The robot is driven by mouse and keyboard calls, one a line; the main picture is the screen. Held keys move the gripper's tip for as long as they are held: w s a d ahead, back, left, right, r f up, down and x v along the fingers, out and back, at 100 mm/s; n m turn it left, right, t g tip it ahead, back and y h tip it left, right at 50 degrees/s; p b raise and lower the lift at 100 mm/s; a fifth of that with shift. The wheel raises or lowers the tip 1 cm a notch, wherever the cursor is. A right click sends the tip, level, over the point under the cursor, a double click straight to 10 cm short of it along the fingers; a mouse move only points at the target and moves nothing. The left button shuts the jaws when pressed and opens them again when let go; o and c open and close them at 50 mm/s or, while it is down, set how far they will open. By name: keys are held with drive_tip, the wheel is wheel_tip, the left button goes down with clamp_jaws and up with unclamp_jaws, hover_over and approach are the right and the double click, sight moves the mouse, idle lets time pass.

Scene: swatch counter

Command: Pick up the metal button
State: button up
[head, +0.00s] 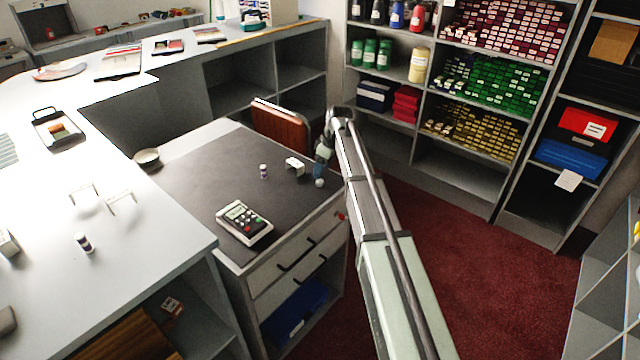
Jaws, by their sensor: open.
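A small, pale, round thing (319,183) lies at the right part of the dark desk top; it may be the metal button, but it is too small to be sure. My gripper (320,173) points down just above it, close to its far side. The gripper is open and seems empty. Whether the fingers touch the round thing cannot be told at this size.
On the dark desk (200,180) are a white bracket-like piece (294,166), a small purple-and-white cylinder (264,171) and a keypad device (244,223). A chair back (280,125) stands behind the desk. A white counter (130,250) borders it left.

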sight(320, 181)
drive_tip(key=shift+d+x, duration=0.15)
drive_tip(key=shift+x, duration=1.2)
drive_tip(key=shift+d+x, duration=0.15)
drive_tip(key=shift+x, duration=1.15)
drive_tip(key=shift+f, duration=0.1)
drive_tip(key=shift+c, duration=0.2)
clamp_jaws()
